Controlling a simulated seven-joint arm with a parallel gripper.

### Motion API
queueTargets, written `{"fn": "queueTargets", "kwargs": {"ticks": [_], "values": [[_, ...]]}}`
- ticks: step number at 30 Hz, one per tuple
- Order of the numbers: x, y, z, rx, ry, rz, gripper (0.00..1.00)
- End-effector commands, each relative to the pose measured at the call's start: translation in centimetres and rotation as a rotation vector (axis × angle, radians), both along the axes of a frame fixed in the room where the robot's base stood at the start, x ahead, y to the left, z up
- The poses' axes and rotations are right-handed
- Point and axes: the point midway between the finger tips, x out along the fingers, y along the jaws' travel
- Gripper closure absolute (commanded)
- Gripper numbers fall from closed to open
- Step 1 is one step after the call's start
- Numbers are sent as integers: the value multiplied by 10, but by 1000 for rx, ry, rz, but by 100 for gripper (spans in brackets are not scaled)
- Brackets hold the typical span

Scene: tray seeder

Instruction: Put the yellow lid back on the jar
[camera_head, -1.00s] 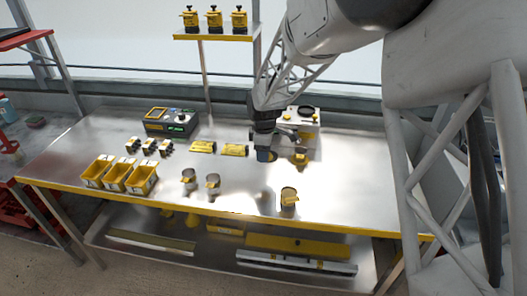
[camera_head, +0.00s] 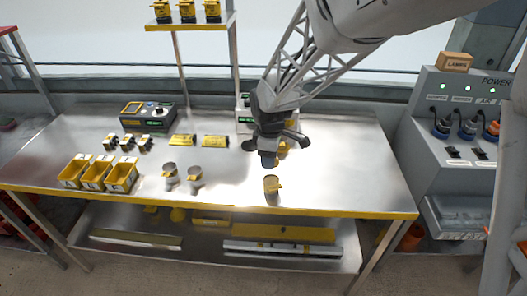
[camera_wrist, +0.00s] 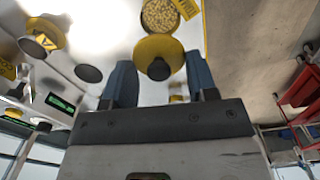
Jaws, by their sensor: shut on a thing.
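The yellow lid (camera_wrist: 147,47), a disc with a dark knob, is between the blue fingers of my gripper (camera_wrist: 160,78) in the wrist view. My gripper is shut on it. In the head view my gripper (camera_head: 268,163) is above the table, just behind the jar (camera_head: 272,192), and the lid is hidden there. The jar stands upright near the table's front edge and has a yellow label. In the wrist view the jar (camera_wrist: 160,16) is open, filled with pale seeds, and appears beyond the lid.
Yellow bins (camera_head: 120,177), yellow packets (camera_head: 215,141) and a control box (camera_head: 148,117) are farther left. A yellow piece (camera_head: 283,149) is behind my gripper. The table right of the jar (camera_head: 345,175) is clear.

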Motion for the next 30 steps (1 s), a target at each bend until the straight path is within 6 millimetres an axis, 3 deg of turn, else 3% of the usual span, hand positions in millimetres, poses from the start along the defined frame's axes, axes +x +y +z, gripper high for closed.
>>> {"fn": "queueTargets", "kwargs": {"ticks": [17, 30], "values": [[-2, -1, -1, 0, 0, -2, 69], [-2, -1, -22, 0, 0, -2, 69]]}}
